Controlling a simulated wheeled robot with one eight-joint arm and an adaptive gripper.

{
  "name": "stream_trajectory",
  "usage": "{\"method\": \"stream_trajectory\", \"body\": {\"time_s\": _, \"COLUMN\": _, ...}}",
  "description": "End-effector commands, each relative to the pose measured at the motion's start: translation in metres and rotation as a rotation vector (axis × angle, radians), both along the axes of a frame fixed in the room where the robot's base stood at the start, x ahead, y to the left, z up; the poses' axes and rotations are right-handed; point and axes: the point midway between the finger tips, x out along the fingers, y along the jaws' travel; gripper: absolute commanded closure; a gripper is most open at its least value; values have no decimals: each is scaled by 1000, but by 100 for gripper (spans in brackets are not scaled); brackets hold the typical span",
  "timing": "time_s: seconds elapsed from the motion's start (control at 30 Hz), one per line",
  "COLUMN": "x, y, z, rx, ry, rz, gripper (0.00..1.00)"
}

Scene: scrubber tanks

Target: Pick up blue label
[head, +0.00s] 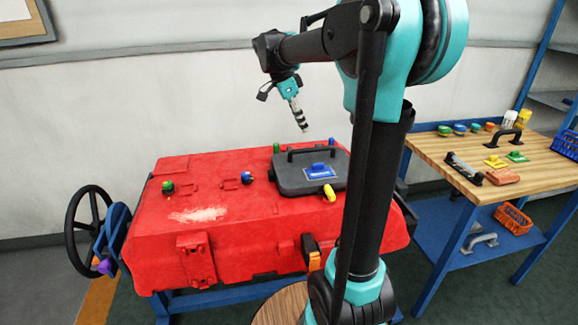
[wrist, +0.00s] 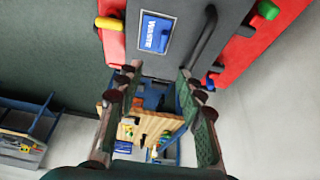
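The blue label (head: 320,173) lies on the dark grey lid (head: 291,184) on top of the red tank (head: 225,240). In the wrist view the blue label (wrist: 156,34) has a pale border and white lettering, and sits near the top centre beside the lid's black handle.
Green, blue and yellow knobs stand around the lid. A black handwheel (head: 88,230) is at the tank's left end. A wooden table (head: 463,160) at the right holds several coloured parts and a black handle, with an orange basket (head: 513,219) on its lower shelf.

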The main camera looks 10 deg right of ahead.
Motion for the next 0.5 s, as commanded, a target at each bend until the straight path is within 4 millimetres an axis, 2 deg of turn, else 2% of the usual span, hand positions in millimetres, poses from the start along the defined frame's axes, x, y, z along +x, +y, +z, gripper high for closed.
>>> {"method": "stream_trajectory", "body": {"time_s": 0.17, "x": 2, "y": -6, "z": -12, "rx": -4, "ry": -3, "rz": -18, "gripper": 62}}
{"method": "stream_trajectory", "body": {"time_s": 0.5, "x": 2, "y": -32, "z": -74, "rx": -4, "ry": -5, "rz": -16, "gripper": 62}}
